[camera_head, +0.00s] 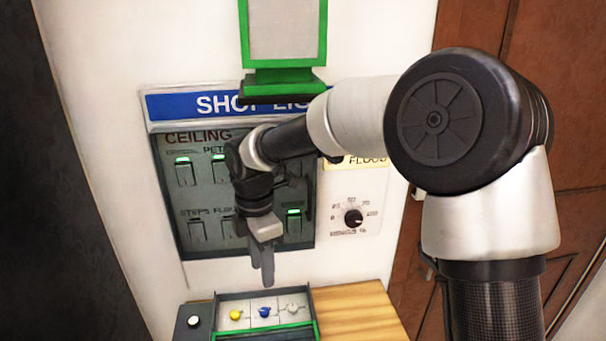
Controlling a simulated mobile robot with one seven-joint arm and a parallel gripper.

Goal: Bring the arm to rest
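My arm reaches from the right side of the view across to the wall panel. My gripper (262,268) hangs fingers down in front of the lower part of the switch panel (200,250). Its fingers look close together, but from this angle I cannot tell whether they are open or shut. I see nothing held in it. The forearm and wrist hide part of the panel's sign and some of its switches.
A dial (353,217) sits right of the switches. A green-framed box (284,72) is above. Below, a small console (195,321) with coloured knobs stands beside a wooden surface (355,310). A brown door (570,110) is at right.

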